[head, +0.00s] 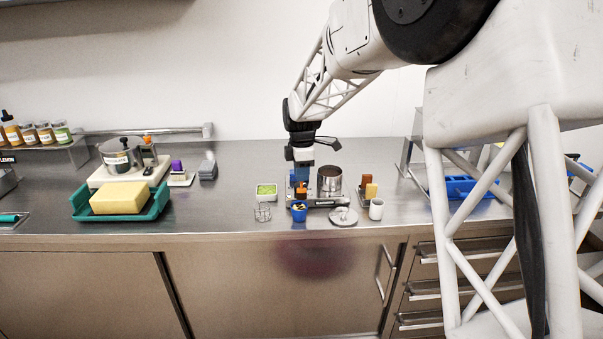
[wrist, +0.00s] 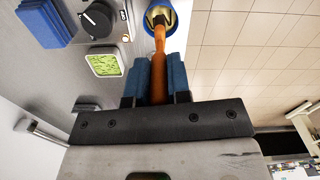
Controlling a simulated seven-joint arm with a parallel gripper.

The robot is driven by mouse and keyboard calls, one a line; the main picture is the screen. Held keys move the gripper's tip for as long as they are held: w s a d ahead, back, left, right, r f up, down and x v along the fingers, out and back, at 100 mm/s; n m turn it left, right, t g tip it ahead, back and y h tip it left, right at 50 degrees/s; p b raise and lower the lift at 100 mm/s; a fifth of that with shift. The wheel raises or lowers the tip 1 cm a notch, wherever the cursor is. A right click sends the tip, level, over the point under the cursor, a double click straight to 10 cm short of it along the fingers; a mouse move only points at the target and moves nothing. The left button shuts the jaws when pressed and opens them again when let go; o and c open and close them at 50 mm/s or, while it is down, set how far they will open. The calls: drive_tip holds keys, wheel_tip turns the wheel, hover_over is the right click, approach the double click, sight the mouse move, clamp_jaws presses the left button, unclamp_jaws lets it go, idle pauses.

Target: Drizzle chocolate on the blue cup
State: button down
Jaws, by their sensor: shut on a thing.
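The blue cup (head: 299,213) stands near the counter's front edge with light and dark contents. The wrist view shows its blue rim (wrist: 146,24) and cream-yellow contents at the top. My gripper (head: 301,184) is just above and behind the cup, pointing down. Its blue fingers (wrist: 158,76) are shut on an orange-brown handled tool (wrist: 159,45). The tool's far end overlaps the cup's opening in the wrist view; I cannot tell whether it touches the contents.
A green-filled tray (head: 266,190) and a wire item (head: 262,212) are left of the cup. A round steel lid (head: 343,216) and a white cup (head: 376,209) are to the right. A teal tray (head: 153,207) holds a yellow block. Bare counter lies between.

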drive_tip(key=shift+r, duration=3.4)
